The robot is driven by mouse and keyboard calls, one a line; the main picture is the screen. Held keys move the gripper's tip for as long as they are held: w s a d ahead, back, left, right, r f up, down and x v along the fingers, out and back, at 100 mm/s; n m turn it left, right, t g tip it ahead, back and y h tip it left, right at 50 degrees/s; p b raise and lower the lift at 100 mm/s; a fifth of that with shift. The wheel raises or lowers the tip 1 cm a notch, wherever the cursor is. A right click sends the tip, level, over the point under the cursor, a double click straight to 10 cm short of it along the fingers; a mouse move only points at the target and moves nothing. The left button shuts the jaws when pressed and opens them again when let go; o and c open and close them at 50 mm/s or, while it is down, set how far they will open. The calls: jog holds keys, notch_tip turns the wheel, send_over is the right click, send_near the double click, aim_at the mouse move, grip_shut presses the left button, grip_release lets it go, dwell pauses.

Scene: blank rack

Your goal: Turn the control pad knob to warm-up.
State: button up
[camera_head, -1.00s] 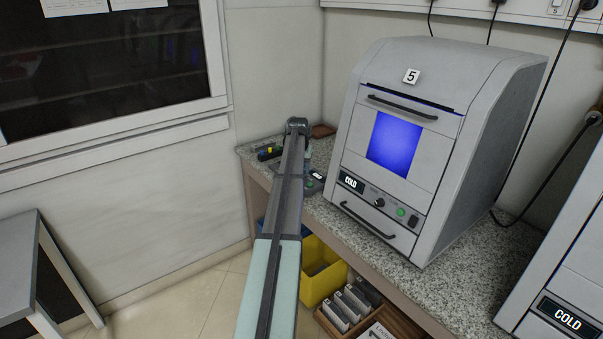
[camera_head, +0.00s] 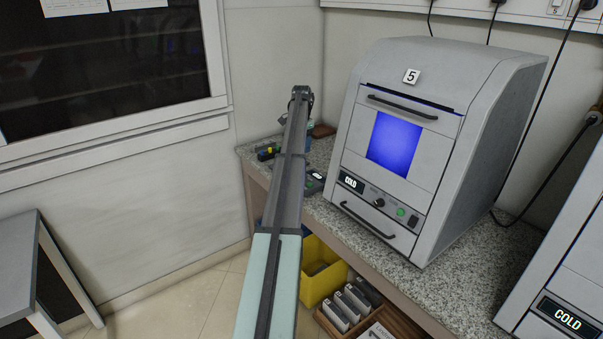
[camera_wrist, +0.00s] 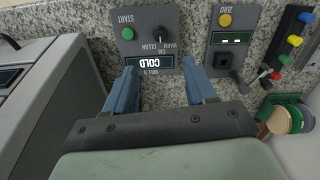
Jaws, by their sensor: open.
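In the wrist view the grey control pad (camera_wrist: 148,14) lies on the granite counter, its lettering upside down. Its display (camera_wrist: 157,62) reads COLD, and a green START button (camera_wrist: 127,33) is at its left. The small knob (camera_wrist: 158,36) is beside labels including WARM and CLEAN. Its exact pointing is too small to tell. My gripper (camera_wrist: 161,70) is open and empty. Its blue fingers are apart on either side of the display, with the knob beyond their tips. In the head view my arm hides part of the pad.
A second pad (camera_wrist: 236,62) marked ZERO, with a yellow button, is to the right, near coloured knobs (camera_wrist: 295,40) and small round containers (camera_wrist: 290,118). The grey oven-like unit (camera_head: 450,90) marked 5 stands close to the right and its panel also reads COLD.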

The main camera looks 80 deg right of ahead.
notch_tip(320, 180, down, 13)
jog(key=shift+f, duration=0.2)
dwell(0.4)
grip_shut()
dwell(0.5)
jog(key=shift+n, duration=0.4)
jog(key=n, duration=0.5)
jog(key=shift+n, duration=0.3)
jog(key=n, duration=0.5)
jog(key=shift+n, duration=0.3)
